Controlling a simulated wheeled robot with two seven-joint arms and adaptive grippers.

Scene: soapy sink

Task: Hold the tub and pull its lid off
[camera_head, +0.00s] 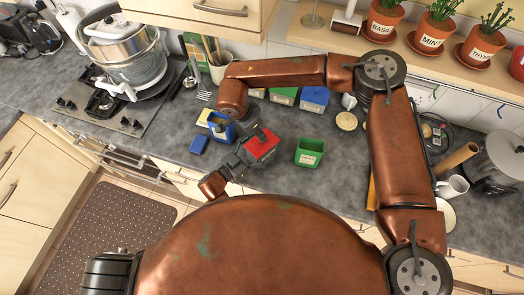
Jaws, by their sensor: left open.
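A red-topped tub (264,147) sits on the grey counter in the middle of the head view. My left gripper (254,149) is open at its left side, with dark fingers close around it; I cannot tell whether they touch. A green tub (310,153) with a white label stands to the right, apart from the gripper. Which tub carries the lid cannot be told.
More green and blue boxes (314,98) stand behind. A hob with a steel pot (128,58) is at the left. A white mug (453,186) is at the right.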

